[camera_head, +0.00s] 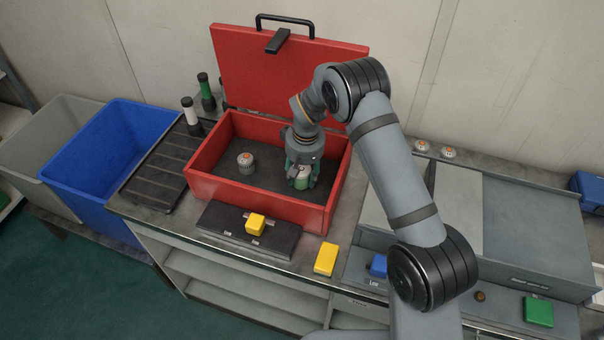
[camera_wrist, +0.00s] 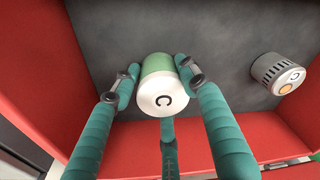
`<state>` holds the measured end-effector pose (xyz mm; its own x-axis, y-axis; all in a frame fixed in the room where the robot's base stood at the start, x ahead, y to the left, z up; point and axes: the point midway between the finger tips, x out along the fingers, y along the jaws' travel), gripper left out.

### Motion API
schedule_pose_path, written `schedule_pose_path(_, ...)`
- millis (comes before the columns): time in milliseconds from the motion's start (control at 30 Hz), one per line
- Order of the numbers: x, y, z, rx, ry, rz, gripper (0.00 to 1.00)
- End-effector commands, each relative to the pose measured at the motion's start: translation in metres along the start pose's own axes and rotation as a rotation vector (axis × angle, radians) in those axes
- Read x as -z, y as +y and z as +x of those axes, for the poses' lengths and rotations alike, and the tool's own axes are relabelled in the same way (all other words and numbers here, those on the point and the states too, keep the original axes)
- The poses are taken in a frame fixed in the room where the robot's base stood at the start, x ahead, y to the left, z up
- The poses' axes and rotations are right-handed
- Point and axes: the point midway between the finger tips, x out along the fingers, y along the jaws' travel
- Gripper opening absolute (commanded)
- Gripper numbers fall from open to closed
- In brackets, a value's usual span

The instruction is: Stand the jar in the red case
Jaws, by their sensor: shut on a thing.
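The red case (camera_head: 258,205) stands open on the bench with its lid (camera_head: 285,62) raised at the back. My gripper (camera_head: 303,168) reaches down inside the right part of the case. It is shut on the jar (camera_head: 301,181), which has a green body and a white lid.
A grey canister with a white top (camera_head: 245,163) stands in the left part of the case; it also shows in the wrist view (camera_wrist: 277,73). A blue bin (camera_head: 110,158) is at left.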

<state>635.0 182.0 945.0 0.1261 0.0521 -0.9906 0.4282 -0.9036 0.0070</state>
Motion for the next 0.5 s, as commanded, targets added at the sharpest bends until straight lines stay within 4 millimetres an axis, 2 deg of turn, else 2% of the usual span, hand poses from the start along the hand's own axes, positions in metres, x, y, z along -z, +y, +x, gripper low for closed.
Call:
schedule_pose_path(100,-0.0003,-0.0001,0.0039,0.0,0.0,0.0,0.13)
schedule_pose_path(133,-0.0004,-0.0001,0.0029,0.0,0.0,0.0,0.44)
schedule_pose_path(433,-0.0005,-0.0001,0.0022,0.0,-0.001,0.0,0.62)
schedule_pose_path(500,-0.0005,-0.0001,0.0022,0.0,-0.001,0.0,0.63)
